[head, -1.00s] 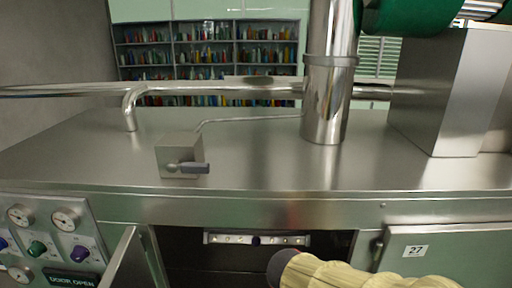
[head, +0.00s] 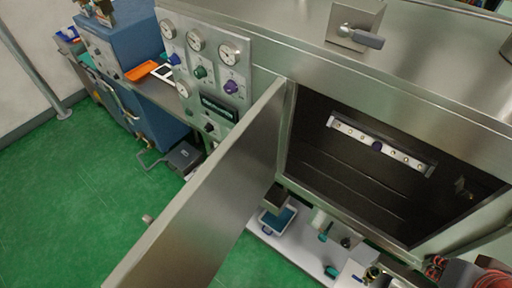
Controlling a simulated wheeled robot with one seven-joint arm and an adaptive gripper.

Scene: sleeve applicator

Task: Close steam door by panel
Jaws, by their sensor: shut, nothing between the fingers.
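The steam door (head: 205,200) is a flat grey metal panel, hinged at the left side of the chamber opening. It stands open, swung well out toward the lower left of the head view. The chamber (head: 350,185) behind it is dark and open, with a light metal strip (head: 380,146) carrying a dark knob across its inside. The control panel (head: 243,52) left of the opening has several round gauges, coloured knobs and a dark display (head: 219,107), whose text is too small to read now. My gripper does not show.
A lever (head: 360,36) sits on the metal top above the opening. A low shelf (head: 305,250) below holds small items. Red and dark things (head: 470,274) crowd the lower right corner.

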